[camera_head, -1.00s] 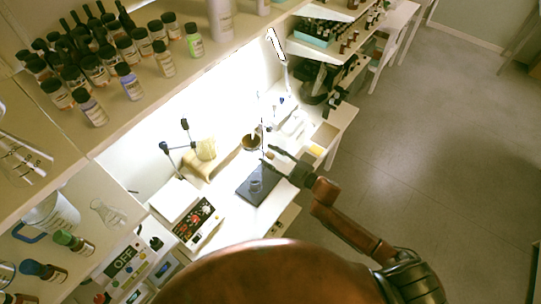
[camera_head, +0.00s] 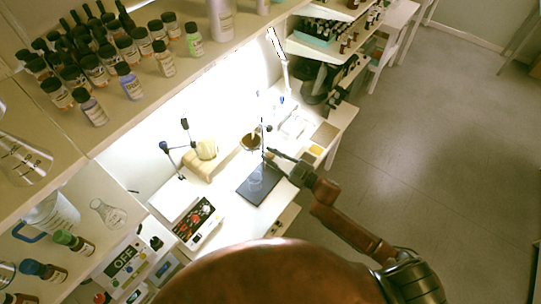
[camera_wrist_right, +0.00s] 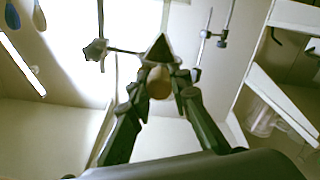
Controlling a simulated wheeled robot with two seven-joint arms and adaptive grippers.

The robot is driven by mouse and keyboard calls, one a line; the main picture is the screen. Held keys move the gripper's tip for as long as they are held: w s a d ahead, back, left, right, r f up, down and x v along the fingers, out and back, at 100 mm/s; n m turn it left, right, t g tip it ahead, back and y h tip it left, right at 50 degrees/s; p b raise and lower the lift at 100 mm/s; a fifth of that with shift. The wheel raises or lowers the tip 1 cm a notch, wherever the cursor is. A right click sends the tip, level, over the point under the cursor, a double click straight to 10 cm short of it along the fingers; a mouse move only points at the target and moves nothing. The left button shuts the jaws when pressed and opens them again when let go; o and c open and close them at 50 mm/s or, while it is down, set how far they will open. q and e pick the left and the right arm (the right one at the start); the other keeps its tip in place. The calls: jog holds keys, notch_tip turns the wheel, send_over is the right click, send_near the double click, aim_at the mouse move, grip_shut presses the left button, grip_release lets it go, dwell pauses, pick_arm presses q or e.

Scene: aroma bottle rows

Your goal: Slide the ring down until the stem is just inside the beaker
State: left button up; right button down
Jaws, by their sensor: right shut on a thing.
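The ring with a brown funnel (camera_head: 251,141) in it sits on a thin upright rod (camera_head: 262,132) in the head view. A clear beaker (camera_head: 257,179) stands below on the stand's dark base (camera_head: 248,193). The funnel's stem is too small to make out, so I cannot tell its height against the beaker. My right gripper (camera_head: 268,155) is at the rod, just right of the ring. In the right wrist view its fingers (camera_wrist_right: 160,84) are shut on a round tan knob (camera_wrist_right: 160,82), with a dark clamp (camera_wrist_right: 95,49) and bar beside it. My left gripper is not in view.
Bottle shelves (camera_head: 120,60) overhang at upper left. The floor at right is clear.

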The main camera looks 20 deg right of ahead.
notch_tip(320, 180, down, 16)
jog(key=b, duration=1)
jog(key=c, duration=1.8)
grip_release()
jog(key=shift+o, duration=0.2)
jog(key=v, duration=1.2)
jog(key=shift+d+f, duration=0.1)
jog(key=shift+f, duration=0.05)
